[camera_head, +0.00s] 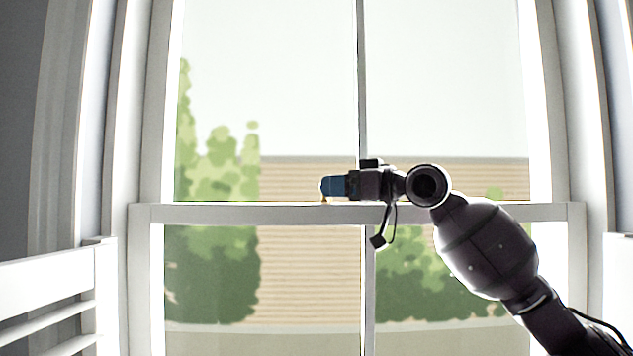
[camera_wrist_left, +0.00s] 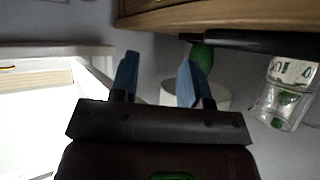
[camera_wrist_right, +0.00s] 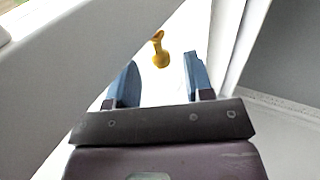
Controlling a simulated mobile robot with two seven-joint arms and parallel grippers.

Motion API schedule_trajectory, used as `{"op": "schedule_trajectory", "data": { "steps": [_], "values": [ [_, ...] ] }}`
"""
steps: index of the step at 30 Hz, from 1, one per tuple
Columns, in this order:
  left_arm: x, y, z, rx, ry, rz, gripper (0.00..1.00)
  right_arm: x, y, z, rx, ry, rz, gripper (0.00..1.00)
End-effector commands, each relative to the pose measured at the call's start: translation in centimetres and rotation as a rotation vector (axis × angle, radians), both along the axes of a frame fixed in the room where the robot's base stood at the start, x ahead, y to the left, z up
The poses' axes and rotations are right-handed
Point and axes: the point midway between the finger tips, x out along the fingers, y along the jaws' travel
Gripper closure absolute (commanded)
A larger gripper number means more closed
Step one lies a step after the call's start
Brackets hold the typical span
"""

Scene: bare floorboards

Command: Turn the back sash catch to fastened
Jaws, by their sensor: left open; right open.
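The sash catch is a small brass-yellow piece (camera_head: 324,198) on the white meeting rail (camera_head: 250,213) of the window. Most of it is hidden behind my right fingers in the head view. In the right wrist view the catch (camera_wrist_right: 159,50) shows whole, a knob with a narrow arm, in the gap between the fingertips. My right gripper (camera_head: 326,187) is open, its blue fingers at the catch just above the rail. I cannot tell whether they touch it. My left gripper (camera_wrist_left: 158,62) is open and empty in the left wrist view, outside the head view.
White slatted shutters flank the window, left (camera_head: 45,290) and right (camera_head: 618,270). In the left wrist view, a wooden edge (camera_wrist_left: 220,15), a clear jar (camera_wrist_left: 287,95) and a white pot (camera_wrist_left: 215,95) with something green lie beyond my left fingers.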

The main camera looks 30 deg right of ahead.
Motion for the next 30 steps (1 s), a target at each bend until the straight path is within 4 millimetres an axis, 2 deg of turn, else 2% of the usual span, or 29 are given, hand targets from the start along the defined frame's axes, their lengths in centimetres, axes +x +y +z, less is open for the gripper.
{"op": "schedule_trajectory", "data": {
  "steps": [3,9,22,30],
  "values": [
    [-0.3,0.1,0.4,0.000,0.009,0.001,0.57,1.8,1.0,0.2,0.002,0.001,0.001,0.53],
    [-0.9,0.2,0.1,0.001,0.030,0.004,0.57,3.6,2.0,0.1,0.001,0.000,0.000,0.53],
    [-1.0,0.2,0.2,0.001,0.029,0.005,0.57,4.2,2.3,0.0,0.000,0.001,-0.001,0.53],
    [-0.9,0.2,0.3,0.001,0.027,0.004,0.57,4.2,2.3,0.0,0.000,0.001,-0.001,0.94]
  ]
}}
